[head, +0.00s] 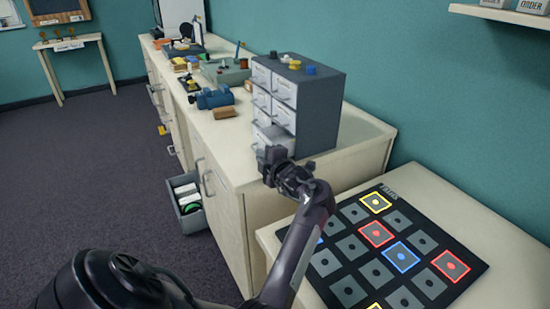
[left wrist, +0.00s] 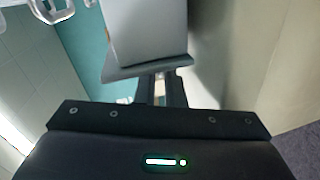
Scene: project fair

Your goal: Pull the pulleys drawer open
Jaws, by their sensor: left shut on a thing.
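A grey cabinet (head: 318,110) of small light-fronted drawers stands on the long counter. A bottom drawer (head: 277,133) appears to stick out of its front; its label is unreadable, so I cannot tell if it is the pulleys drawer. My left gripper (head: 271,160) is at the front of this drawer, hiding part of it. In the left wrist view the jaws (left wrist: 160,92) are shut on a small handle, mostly hidden, beside the grey drawer front (left wrist: 148,69). My right gripper is not in view.
The counter (head: 228,140) holds a blue vise (head: 211,98), a brown block (head: 225,112) and other items left of the cabinet. A black mat (head: 395,255) with coloured squares lies on the nearer table.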

